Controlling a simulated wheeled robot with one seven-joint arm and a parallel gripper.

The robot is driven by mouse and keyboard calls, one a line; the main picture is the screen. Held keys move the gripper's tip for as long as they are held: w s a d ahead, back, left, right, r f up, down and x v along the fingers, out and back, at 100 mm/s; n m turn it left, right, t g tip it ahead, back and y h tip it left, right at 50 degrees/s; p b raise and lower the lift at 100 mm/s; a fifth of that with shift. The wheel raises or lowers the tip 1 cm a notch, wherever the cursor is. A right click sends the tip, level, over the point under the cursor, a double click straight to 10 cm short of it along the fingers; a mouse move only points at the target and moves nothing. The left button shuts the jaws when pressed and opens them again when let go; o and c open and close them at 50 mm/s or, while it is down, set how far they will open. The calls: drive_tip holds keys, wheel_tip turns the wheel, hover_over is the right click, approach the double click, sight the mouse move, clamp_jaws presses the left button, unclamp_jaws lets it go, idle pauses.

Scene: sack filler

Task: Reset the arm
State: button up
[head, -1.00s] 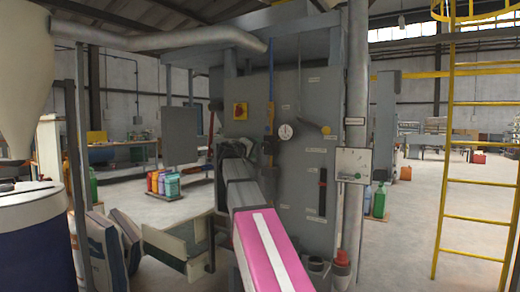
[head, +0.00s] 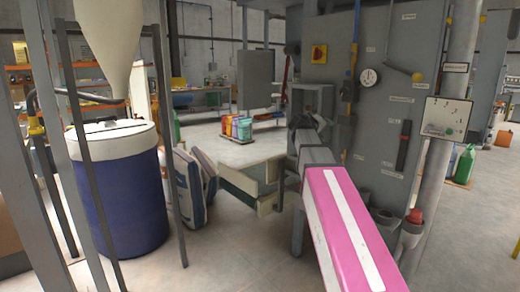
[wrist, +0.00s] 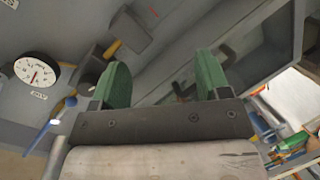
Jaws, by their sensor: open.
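My arm (head: 345,225), pink and white with grey links, reaches forward from the bottom of the head view to the grey sack filler cabinet (head: 385,120). Its far end is small and dark in front of the cabinet's left side. In the wrist view my gripper (wrist: 163,75) shows two green fingers spread wide apart with nothing between them. A round white gauge (wrist: 37,72) is to their left, and the grey panel lies beyond them. Whether the fingers touch anything is unclear.
A blue drum (head: 120,200) under a pale hopper (head: 112,50) stands at left inside grey posts. Filled sacks (head: 187,188) lean beside a low chute (head: 245,185). A control box (head: 447,118) is on the pipe at right.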

drive_tip(key=s+a+f+g+y, duration=0.1)
drive_tip(key=s+f+y, duration=0.15)
drive_tip(key=f, duration=0.65)
drive_tip(key=s+a+f+g+y, duration=0.1)
drive_tip(key=s+a+f+g, duration=0.15)
drive_tip(key=f, duration=0.65)
drive_tip(key=s+a+f+g+y, duration=0.15)
drive_tip(key=s+f, duration=0.25)
drive_tip(key=f, duration=0.5)
drive_tip(key=s+a+f+m+g+y, duration=0.1)
drive_tip(key=s+a+f+g+y, duration=0.1)
drive_tip(key=s+f, duration=0.6)
drive_tip(key=s+a+f+g+y, duration=0.2)
drive_tip(key=s+a+f+y, duration=0.2)
drive_tip(key=s+f, duration=0.5)
wheel_tip(320, 180, down, 3)
drive_tip(key=shift+s+a+f+m+y, duration=0.25)
drive_tip(key=shift+a+m+y, duration=0.15)
drive_tip(key=shift+a, duration=0.6)
